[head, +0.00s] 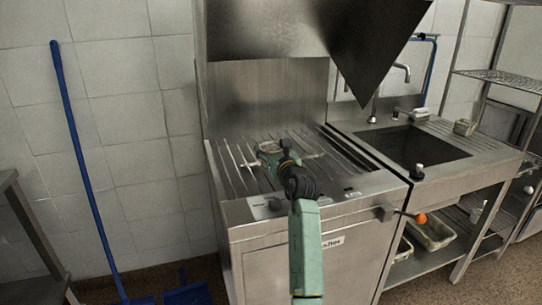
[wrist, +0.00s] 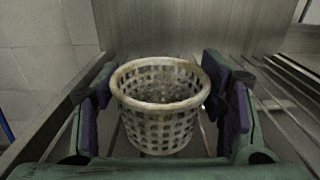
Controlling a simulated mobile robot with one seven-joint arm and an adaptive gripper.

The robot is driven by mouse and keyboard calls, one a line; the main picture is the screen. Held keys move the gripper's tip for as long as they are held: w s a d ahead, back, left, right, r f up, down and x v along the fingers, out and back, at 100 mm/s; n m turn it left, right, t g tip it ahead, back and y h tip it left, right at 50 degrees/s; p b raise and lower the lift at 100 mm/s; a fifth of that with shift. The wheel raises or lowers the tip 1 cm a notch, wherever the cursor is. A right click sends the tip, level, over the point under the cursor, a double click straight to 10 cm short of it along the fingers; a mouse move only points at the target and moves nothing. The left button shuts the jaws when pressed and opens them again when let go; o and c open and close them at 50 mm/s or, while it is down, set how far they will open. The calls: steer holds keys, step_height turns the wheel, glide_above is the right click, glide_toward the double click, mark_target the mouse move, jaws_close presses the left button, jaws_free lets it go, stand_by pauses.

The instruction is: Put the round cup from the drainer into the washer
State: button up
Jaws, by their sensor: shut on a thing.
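A round, whitish perforated basket-like cup (wrist: 158,112) stands upright between the fingers of my gripper (wrist: 160,105) in the wrist view. The purple pads flank its sides, and my gripper is shut on it. In the head view my gripper (head: 270,150) is over the ribbed steel top, and the cup cannot be made out clearly there. The washer appears to be the steel cabinet (head: 300,262) with a raised hood (head: 270,30) above it. The drainer cannot be told for certain; a ribbed steel surface (head: 335,150) lies under the arm.
A sink (head: 415,150) with a tap (head: 400,72) is to the right, with trays (head: 432,236) on the shelf below. An orange ball-like knob (head: 421,219) sticks out at the front. A blue-handled broom (head: 85,165) leans on the tiled wall at left.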

steer(key=shift+w+a+f+p, duration=0.1)
steer(key=shift+f+p, duration=0.3)
steer(key=shift+f, duration=1.35)
steer(key=shift+f, duration=0.1)
steer(key=o, duration=0.9)
steer(key=b+v, duration=0.2)
steer(key=v, duration=1)
